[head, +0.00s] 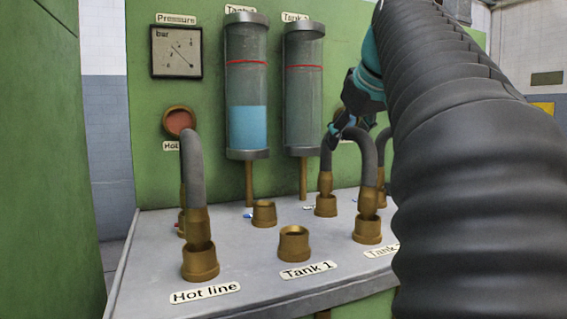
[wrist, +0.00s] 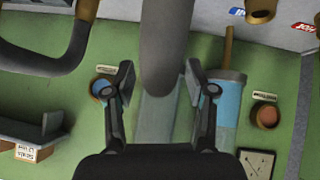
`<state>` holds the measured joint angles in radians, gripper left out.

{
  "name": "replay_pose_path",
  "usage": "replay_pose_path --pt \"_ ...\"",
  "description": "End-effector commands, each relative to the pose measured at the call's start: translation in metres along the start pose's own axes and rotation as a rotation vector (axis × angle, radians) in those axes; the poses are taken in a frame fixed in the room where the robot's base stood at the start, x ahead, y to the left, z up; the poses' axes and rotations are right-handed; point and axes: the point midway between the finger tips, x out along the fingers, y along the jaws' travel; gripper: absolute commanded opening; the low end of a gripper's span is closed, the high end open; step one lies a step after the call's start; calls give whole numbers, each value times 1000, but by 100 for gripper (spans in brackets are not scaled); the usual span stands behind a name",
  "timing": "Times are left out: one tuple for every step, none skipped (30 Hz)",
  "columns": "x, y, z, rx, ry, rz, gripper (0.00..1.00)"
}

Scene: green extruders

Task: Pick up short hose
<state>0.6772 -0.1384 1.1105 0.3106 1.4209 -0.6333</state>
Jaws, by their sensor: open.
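Grey hoses with brass ends stand on the bench. One arched hose (head: 367,148) is right of centre in the head view, its brass ends at the sockets. My gripper (head: 340,128) is at the top of this arch, partly hidden by the hose and my arm. In the wrist view a grey hose (wrist: 165,40) runs between the two fingers of my gripper (wrist: 160,78), which are open with a gap on each side. Another hose (head: 193,165) arches at the Hot line socket on the left. I cannot tell from the lengths which hose is the short one.
The grey bench (head: 240,270) has empty brass sockets, one by the Tank 1 label (head: 294,243) and one behind it (head: 264,213). Two glass tanks (head: 247,85) (head: 304,85) hang on the green wall. Another curved hose (wrist: 50,62) is close on the wrist view's left.

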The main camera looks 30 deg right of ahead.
Motion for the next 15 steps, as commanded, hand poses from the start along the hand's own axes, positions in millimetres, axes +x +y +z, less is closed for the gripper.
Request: replay_pose_path --pt "0 0 0 0 0 0 56" --pt "0 0 0 0 0 0 56" --pt "0 0 0 0 0 0 48" --pt "0 0 0 0 0 0 41" --pt "0 0 0 0 0 0 33" --pt "0 0 0 0 0 0 23" --pt "0 0 0 0 0 0 16" --pt "0 0 0 0 0 0 8" --pt "0 0 0 0 0 0 0" --pt "0 0 0 0 0 0 0" --pt "0 0 0 0 0 0 0" --pt "0 0 0 0 0 0 0" --pt "0 0 0 0 0 0 0" --pt "0 0 0 0 0 0 0" --pt "-1 0 0 0 1 1 0"
